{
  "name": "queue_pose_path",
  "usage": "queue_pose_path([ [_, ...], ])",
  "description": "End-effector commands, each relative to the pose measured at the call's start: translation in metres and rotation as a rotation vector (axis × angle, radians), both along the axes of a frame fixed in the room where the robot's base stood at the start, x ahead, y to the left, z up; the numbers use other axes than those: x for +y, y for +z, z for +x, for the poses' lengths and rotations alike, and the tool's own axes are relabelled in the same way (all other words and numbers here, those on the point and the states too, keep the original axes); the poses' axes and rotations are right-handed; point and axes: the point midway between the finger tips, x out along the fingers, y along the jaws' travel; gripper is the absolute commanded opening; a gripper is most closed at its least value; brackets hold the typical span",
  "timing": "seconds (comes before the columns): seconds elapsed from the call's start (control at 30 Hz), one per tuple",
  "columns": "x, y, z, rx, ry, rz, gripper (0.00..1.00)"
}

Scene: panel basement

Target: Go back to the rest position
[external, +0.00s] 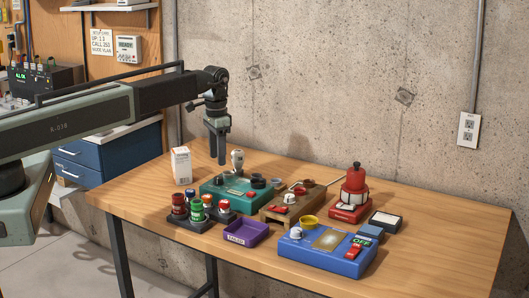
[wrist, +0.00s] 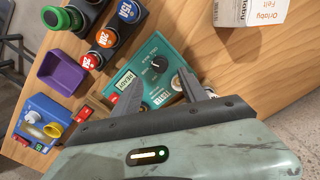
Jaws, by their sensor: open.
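My gripper (external: 217,152) hangs pointing down at the end of the outstretched arm, above the back left of the table. In the wrist view my gripper (wrist: 160,88) shows its two fingers spread apart with nothing between them. Below it is the teal panel box (external: 228,197), which has a dark knob and a pale round-topped lever (external: 237,160). The teal box also shows in the wrist view (wrist: 170,45), partly hidden by the fingers. I cannot tell from these views how high the fingertips are above the box.
A white carton (external: 181,166) stands left of the teal box. A dark rack of coloured cylinders (external: 200,210), a purple tray (external: 246,233), a blue panel (external: 325,250), a wooden block (external: 290,207) and a red device (external: 352,193) crowd the table. The table's right front (external: 440,245) is clear.

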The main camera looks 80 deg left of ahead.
Motion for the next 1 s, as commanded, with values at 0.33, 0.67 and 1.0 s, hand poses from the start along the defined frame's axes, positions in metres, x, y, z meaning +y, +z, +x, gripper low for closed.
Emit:
queue_pose_path([
  [0.33,0.000,0.007,0.000,0.000,0.000,0.000,0.50],
  [0.67,-0.032,-0.002,0.021,0.000,-0.055,0.000,0.50],
  [1.0,-0.309,-0.045,0.031,0.000,-0.399,0.000,0.50],
])
